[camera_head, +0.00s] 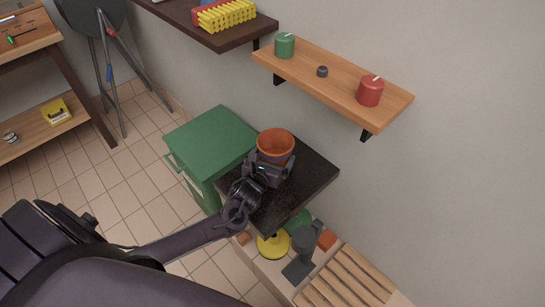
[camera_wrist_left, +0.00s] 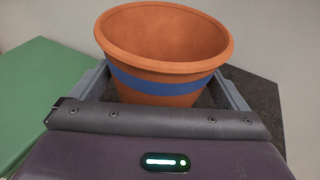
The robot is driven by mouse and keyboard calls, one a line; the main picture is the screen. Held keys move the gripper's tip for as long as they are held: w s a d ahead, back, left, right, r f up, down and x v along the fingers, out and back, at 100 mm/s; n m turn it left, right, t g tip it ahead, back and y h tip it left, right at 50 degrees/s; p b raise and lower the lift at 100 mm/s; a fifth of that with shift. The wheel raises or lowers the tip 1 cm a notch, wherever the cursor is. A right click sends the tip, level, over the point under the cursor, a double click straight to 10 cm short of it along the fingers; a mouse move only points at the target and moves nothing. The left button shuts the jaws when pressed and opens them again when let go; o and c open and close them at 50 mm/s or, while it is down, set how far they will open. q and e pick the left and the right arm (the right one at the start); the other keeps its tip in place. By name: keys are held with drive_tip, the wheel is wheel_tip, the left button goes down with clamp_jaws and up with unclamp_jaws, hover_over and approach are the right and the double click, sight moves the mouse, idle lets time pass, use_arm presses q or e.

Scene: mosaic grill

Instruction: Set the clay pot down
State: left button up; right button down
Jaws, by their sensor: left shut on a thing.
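The clay pot (camera_head: 275,143) is orange with a blue band and stands upright at the dark worktop (camera_head: 312,178), near the wall. In the left wrist view the pot (camera_wrist_left: 165,45) sits between the two grey fingers, and its wide open mouth faces up. My left gripper (camera_head: 270,165) is shut on the pot, one finger on each side. The pot's base is hidden by the gripper, so I cannot tell whether it touches the dark worktop. My right gripper is not in view.
A green cabinet (camera_head: 212,140) adjoins the worktop on the left. A wooden wall shelf (camera_head: 335,82) above holds a green candle (camera_head: 285,45) and a red candle (camera_head: 370,90). A slatted wooden surface (camera_head: 345,278) lies in front. The worktop's right part is bare.

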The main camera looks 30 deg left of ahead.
use_arm(q)
drive_tip(key=shift+f, duration=0.15)
drive_tip(key=o, duration=0.8)
drive_tip(key=shift+c, duration=0.2)
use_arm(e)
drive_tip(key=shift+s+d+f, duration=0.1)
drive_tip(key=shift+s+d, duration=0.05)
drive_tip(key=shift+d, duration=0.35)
use_arm(q)
drive_tip(key=shift+r, duration=0.25)
drive_tip(key=p+v, duration=0.1)
drive_tip(key=v, duration=0.9)
drive_tip(key=shift+s, duration=0.35)
drive_tip(key=shift+s+d+r, duration=0.1)
drive_tip(key=shift+s+r, duration=0.05)
drive_tip(key=shift+s, duration=0.5)
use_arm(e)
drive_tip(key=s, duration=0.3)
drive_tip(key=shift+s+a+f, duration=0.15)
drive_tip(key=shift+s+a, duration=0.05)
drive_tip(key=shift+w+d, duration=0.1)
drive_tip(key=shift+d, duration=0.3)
